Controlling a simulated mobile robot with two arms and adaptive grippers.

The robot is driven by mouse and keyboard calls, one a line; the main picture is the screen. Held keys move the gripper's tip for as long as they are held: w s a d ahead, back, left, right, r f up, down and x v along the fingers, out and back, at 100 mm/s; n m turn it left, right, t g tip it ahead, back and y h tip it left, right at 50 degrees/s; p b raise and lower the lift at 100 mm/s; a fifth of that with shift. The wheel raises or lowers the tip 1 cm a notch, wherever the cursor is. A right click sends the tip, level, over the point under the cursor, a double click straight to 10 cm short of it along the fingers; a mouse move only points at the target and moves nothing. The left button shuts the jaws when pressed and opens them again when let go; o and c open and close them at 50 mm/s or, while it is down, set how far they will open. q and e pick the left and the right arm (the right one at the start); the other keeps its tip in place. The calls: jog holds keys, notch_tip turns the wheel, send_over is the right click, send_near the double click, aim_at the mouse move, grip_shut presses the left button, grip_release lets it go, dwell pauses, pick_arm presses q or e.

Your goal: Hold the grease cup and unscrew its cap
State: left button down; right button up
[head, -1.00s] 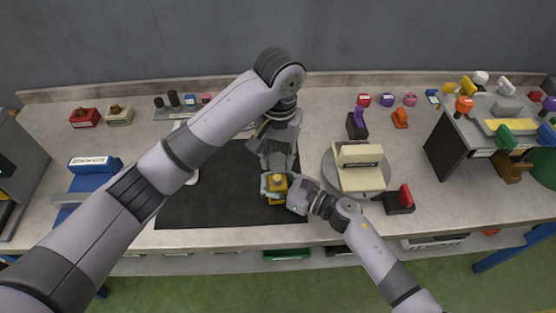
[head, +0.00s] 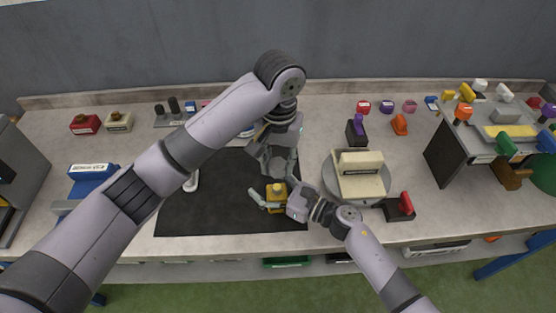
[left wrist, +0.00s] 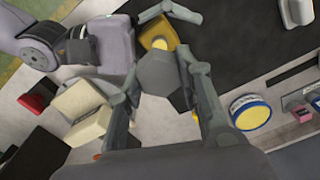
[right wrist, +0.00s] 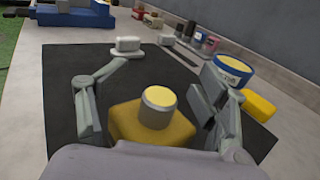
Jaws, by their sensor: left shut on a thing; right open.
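The yellow grease cup (head: 277,196) sits on the black mat (head: 215,192). In the right wrist view the cup (right wrist: 150,132) has a grey neck with a yellow top and no cap on it. My right gripper (head: 268,192) is open, with its fingers spread on either side of the cup. My left gripper (head: 272,170) is above and behind the cup. In the left wrist view it is shut on a dark grey faceted piece (left wrist: 163,80), which looks like the cap, apart from the cup (left wrist: 158,33).
A round turntable (head: 382,190) with a cream block (head: 360,172) stands just right of the mat. A white piece (head: 191,181) lies on the mat's left. The mat's front left is clear.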

jog(key=shift+o, duration=0.7)
jog(key=v, duration=1.2)
